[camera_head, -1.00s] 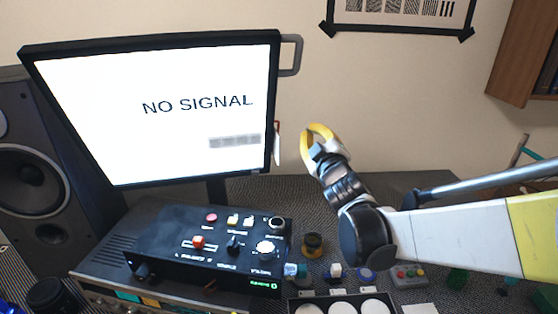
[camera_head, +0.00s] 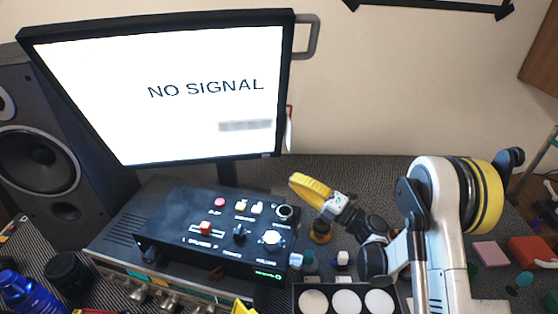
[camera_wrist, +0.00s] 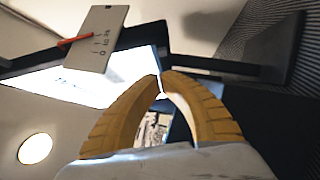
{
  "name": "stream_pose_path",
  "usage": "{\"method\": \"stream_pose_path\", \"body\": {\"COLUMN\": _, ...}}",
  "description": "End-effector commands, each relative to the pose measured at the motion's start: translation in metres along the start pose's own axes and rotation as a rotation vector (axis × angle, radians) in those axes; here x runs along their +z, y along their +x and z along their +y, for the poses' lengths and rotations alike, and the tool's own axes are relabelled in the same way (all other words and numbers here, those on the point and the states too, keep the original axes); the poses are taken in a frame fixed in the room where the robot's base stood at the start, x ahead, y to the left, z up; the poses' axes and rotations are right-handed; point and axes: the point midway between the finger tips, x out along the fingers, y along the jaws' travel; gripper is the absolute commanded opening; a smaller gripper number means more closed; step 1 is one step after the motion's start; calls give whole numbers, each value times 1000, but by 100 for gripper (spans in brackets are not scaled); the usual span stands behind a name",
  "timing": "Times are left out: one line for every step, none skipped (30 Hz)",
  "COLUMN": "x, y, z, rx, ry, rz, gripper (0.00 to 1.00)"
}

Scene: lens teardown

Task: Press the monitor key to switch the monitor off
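The monitor (camera_head: 190,130) is lit white and reads "NO SIGNAL"; part of its screen also shows in the wrist view (camera_wrist: 75,80). The labels are too small to tell which key is the monitor key.
A speaker (camera_head: 40,160) stands at the left. The box sits on a grey unit (camera_head: 110,245). A tray with white discs (camera_head: 345,302) and small jars lie below my arm. A white tag (camera_wrist: 103,38) hangs by the monitor's edge.

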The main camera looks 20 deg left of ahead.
Motion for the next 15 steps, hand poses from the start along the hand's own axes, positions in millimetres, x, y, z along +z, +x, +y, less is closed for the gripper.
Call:
{"method": "stream_pose_path", "body": {"x": -2, "y": 0, "z": -1, "rx": 0, "ry": -2, "rz": 5, "gripper": 0}}
{"method": "stream_pose_path", "body": {"x": -2, "y": 0, "z": -2, "rx": 0, "ry": -2, "rz": 6, "gripper": 0}}
{"method": "stream_pose_path", "body": {"x": -2, "y": 0, "z": -2, "rx": 0, "ry": -2, "rz": 6, "gripper": 0}}
{"method": "stream_pose_path", "body": {"x": -2, "y": 0, "z": -2, "rx": 0, "ry": -2, "rz": 6, "gripper": 0}}
{"method": "stream_pose_path", "body": {"x": -2, "y": 0, "z": -2, "rx": 0, "ry": -2, "rz": 5, "gripper": 0}}
{"method": "stream_pose_path", "body": {"x": -2, "y": 0, "z": -1, "rx": 0, "ry": -2, "rz": 5, "gripper": 0}}
{"method": "stream_pose_path", "body": {"x": -2, "y": 0, "z": -1, "rx": 0, "ry": -1, "rz": 5, "gripper": 0}}
{"method": "stream_pose_path", "body": {"x": -1, "y": 0, "z": -1, "rx": 0, "ry": -1, "rz": 4, "gripper": 0}}
{"method": "stream_pose_path", "body": {"x": -1, "y": 0, "z": -1, "rx": 0, "ry": -1, "rz": 4, "gripper": 0}}
{"method": "stream_pose_path", "body": {"x": -1, "y": 0, "z": -1, "rx": 0, "ry": -1, "rz": 4, "gripper": 0}}
{"method": "stream_pose_path", "body": {"x": -1, "y": 2, "z": -1, "rx": 0, "ry": -1, "rz": 4, "gripper": 0}}
{"method": "stream_pose_path", "body": {"x": -2, "y": 4, "z": -1, "rx": 0, "ry": -1, "rz": 5, "gripper": 0}}
{"method": "stream_pose_path", "body": {"x": -2, "y": 6, "z": -1, "rx": 1, "ry": -1, "rz": 5, "gripper": 0}}
{"method": "stream_pose_path", "body": {"x": -2, "y": 9, "z": -1, "rx": 1, "ry": 0, "rz": 5, "gripper": 0}}
{"method": "stream_pose_path", "body": {"x": -2, "y": 14, "z": -2, "rx": 1, "ry": 0, "rz": 6, "gripper": 0}}
